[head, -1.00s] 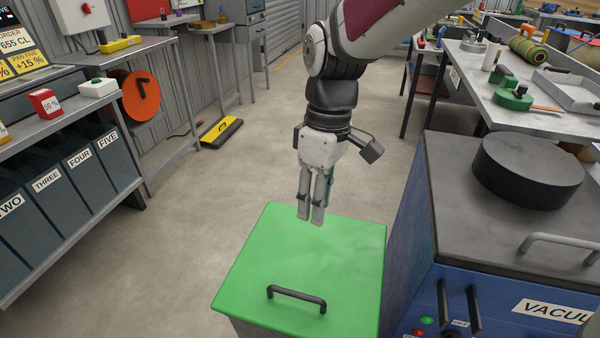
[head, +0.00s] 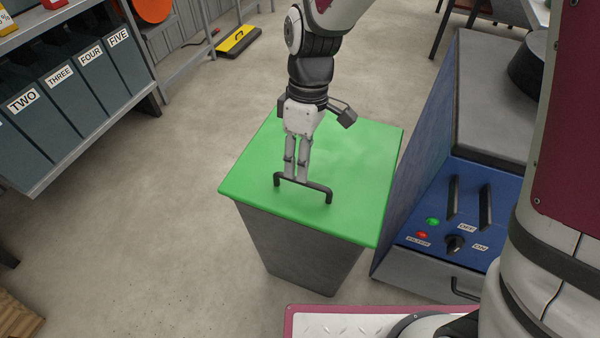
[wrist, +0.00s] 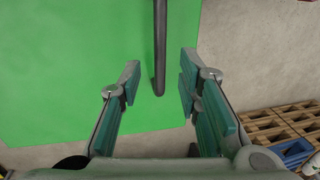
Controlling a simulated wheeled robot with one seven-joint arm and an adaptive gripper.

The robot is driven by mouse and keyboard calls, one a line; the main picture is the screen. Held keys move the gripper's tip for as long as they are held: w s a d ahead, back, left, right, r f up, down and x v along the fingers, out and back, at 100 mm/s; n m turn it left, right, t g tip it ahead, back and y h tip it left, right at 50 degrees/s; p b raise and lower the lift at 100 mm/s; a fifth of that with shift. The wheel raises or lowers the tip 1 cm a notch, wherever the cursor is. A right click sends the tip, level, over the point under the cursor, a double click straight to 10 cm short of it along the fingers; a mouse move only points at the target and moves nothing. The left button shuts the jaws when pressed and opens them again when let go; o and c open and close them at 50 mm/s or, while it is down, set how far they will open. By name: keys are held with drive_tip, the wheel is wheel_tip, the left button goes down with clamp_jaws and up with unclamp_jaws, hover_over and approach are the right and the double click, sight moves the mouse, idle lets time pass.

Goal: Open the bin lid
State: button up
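The bin (head: 300,250) is a grey box under a flat green lid (head: 355,165), which lies closed on top. A dark bar handle (head: 318,187) stands near the lid's front edge. My gripper (head: 297,178) points down over the lid, its fingertips at the handle in the head view. In the wrist view my gripper (wrist: 157,90) is open, with a clear gap between its teal-padded fingers. The handle (wrist: 160,45) runs lengthwise into the line of that gap; no finger is seen pressing on it. The green lid (wrist: 70,70) fills most of that view.
A blue machine (head: 440,225) with knobs and buttons stands close on the right of the bin. A shelf with labelled grey bins (head: 75,85) is at left. Wooden pallets (wrist: 275,130) show in the wrist view. The floor left of the bin is clear.

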drive_tip(key=shift+s+a+f+b, duration=0.1)
drive_tip(key=shift+s+f+b, duration=0.1)
drive_tip(key=shift+f, duration=0.55)
drive_tip(key=shift+s+f+b, duration=0.1)
drive_tip(key=shift+f+b, duration=0.05)
drive_tip(key=shift+f, duration=0.6)
clamp_jaws()
drive_tip(key=shift+w+r, duration=0.1)
drive_tip(key=shift+r, duration=0.1)
